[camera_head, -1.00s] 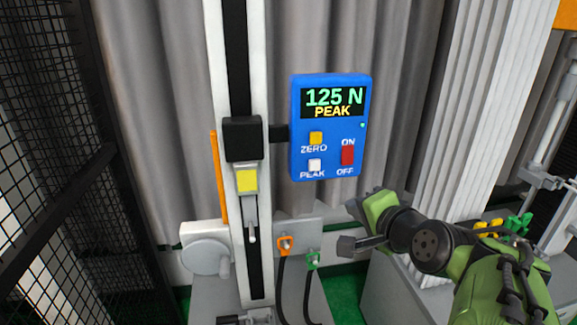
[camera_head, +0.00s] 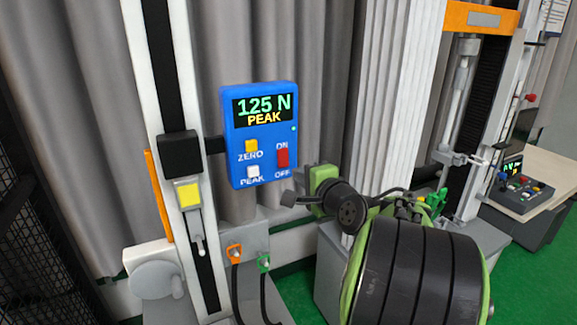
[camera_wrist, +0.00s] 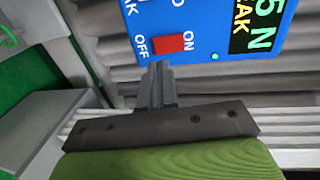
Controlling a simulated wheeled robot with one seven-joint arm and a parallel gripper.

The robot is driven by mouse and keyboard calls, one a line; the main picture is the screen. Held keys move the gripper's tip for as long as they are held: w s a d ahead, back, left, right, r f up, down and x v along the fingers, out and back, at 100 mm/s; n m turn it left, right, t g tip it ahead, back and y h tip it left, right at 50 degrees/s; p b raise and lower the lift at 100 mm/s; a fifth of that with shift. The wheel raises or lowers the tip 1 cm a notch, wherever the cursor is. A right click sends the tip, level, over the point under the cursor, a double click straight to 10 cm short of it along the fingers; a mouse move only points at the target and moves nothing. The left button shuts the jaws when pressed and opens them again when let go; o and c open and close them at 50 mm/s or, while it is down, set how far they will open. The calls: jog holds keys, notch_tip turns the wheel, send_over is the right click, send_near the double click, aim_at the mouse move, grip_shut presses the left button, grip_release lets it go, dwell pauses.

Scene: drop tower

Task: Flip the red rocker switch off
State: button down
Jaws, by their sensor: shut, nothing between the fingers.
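The red rocker switch (camera_head: 283,158) is on the lower right of the blue force gauge (camera_head: 233,120), with ON printed above it and OFF below. The gauge display is lit and reads 125 N PEAK. In the wrist view the red switch (camera_wrist: 171,43) lies just beyond my fingertips, between the ON and OFF labels. My gripper (camera_head: 290,198) is shut and empty, just below and right of the switch's OFF end in the head view. In the wrist view my gripper's tips (camera_wrist: 159,68) point at the OFF side; I cannot tell whether they touch.
A yellow ZERO button (camera_head: 251,146) and white PEAK button (camera_head: 253,172) sit left of the switch. The gauge is mounted beside a white column (camera_head: 160,85). A second test frame stands at right.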

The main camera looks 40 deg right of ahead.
aim_at(283, 164)
jog(key=x, duration=0.6)
jog(key=shift+w+d+p, duration=0.15)
jog(key=shift+w+p, duration=0.25)
jog(key=shift+w+f+b, duration=0.1)
jog(key=shift+f+b, duration=0.3)
jog(key=shift+b, duration=0.55)
jog(key=b, duration=0.1)
jog(key=t+b, duration=0.1)
jog(key=b, duration=0.1)
jog(key=shift+w+f+t+h, duration=0.1)
jog(key=shift+f+t+h, duration=0.15)
jog(key=shift+t+h, duration=0.05)
jog(key=shift+r, duration=0.45)
jog(key=shift+f, duration=0.1)
